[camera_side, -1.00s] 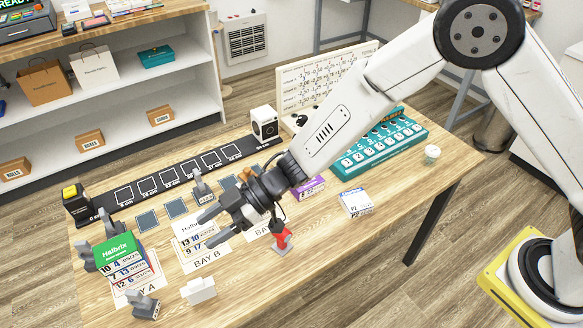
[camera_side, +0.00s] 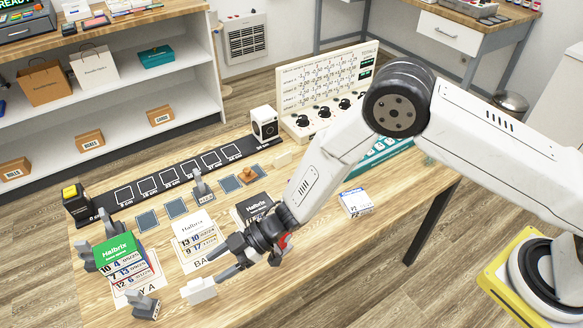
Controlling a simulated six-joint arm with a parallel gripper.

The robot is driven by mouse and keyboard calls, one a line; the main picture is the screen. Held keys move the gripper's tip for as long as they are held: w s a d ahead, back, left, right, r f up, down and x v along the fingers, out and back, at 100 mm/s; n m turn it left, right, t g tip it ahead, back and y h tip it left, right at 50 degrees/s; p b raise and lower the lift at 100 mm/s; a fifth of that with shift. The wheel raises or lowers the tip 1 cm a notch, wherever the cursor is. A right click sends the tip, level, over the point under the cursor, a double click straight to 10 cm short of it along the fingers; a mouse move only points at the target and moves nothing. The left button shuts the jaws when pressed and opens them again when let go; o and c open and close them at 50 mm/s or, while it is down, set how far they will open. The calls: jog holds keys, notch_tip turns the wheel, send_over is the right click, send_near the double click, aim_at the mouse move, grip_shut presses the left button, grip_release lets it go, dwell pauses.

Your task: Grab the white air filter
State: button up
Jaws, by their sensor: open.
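I cannot make out anything that is clearly an air filter. A small white block (camera_side: 199,290) with a stepped top stands near the front edge of the wooden table. My gripper (camera_side: 215,264) is open, pointing left, with nothing visible between its fingers. Its lower fingertip is just above and right of the white block in the picture; I cannot tell whether they touch.
A green-topped Halbrix stack (camera_side: 115,252) stands left of my gripper, and a white Halbrix box (camera_side: 193,229) lies behind it. A grey clamp-like piece (camera_side: 146,305) is left of the white block. A black Halbrix box (camera_side: 253,207) and a blue-white box (camera_side: 355,202) lie farther right.

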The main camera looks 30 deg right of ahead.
aim_at(200, 280)
jog(key=shift+s+x, duration=0.2)
jog(key=shift+x, duration=3.2)
jog(key=shift+f, duration=0.15)
grip_shut()
